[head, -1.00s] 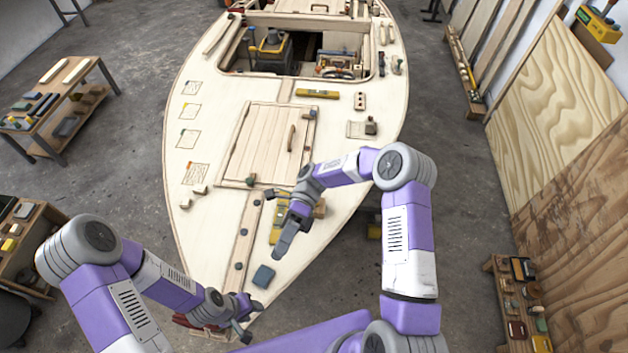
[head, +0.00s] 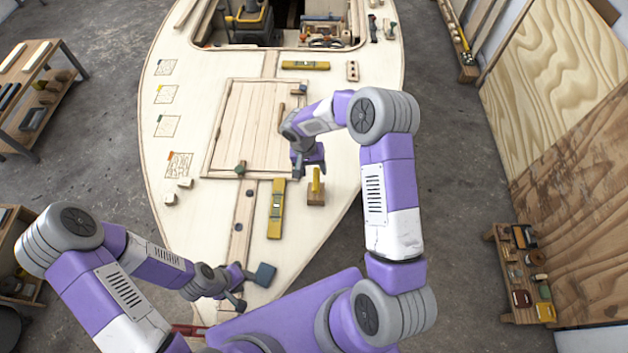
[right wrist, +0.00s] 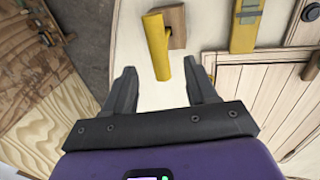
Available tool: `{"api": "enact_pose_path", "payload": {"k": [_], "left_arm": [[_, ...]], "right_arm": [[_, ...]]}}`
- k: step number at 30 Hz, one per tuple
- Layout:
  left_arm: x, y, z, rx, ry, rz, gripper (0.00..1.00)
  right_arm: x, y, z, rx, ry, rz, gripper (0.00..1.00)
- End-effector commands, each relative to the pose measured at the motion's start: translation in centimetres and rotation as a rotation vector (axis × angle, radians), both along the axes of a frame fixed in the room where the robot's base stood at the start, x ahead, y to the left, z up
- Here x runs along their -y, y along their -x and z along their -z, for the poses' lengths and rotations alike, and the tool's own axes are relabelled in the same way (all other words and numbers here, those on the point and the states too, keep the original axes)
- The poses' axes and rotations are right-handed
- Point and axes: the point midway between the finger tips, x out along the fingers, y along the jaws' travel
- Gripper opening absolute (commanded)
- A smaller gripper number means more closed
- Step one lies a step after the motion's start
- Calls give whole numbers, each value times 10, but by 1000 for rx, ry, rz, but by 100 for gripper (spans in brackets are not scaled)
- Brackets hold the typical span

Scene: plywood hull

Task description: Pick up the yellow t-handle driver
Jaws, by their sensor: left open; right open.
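The yellow t-handle driver (head: 317,181) stands up from a small wooden block (head: 316,199) on the hull deck, right of the spirit level. In the right wrist view the driver (right wrist: 157,46) shows as a yellow bar beside its wooden block (right wrist: 176,26). My right gripper (head: 310,168) is open and empty, just behind and above the driver in the head view. In the right wrist view the driver lies beyond and between the open fingertips (right wrist: 161,72), with a gap.
A yellow spirit level (head: 276,209) lies left of the driver. A plank hatch (head: 246,128) with a handle lies behind it. Small wooden blocks (head: 177,190) sit left on the deck. The hull's right edge is close by. A low shelf (head: 510,285) stands at right.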

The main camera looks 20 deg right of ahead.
Motion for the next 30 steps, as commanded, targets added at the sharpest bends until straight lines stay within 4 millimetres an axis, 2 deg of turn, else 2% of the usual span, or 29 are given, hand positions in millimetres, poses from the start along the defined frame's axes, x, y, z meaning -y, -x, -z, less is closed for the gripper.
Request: {"api": "enact_pose_path", "payload": {"k": [12, 21, 30], "left_arm": [[0, 0, -12, 1, 0, 0, 43], [0, 0, -12, 1, 0, 0, 43], [0, 0, -12, 1, 0, 0, 43]], "right_arm": [[8, 3, 53, -3, -1, 4, 57], [9, 3, 58, -2, -1, 4, 57], [9, 3, 58, -2, 0, 5, 11]]}}
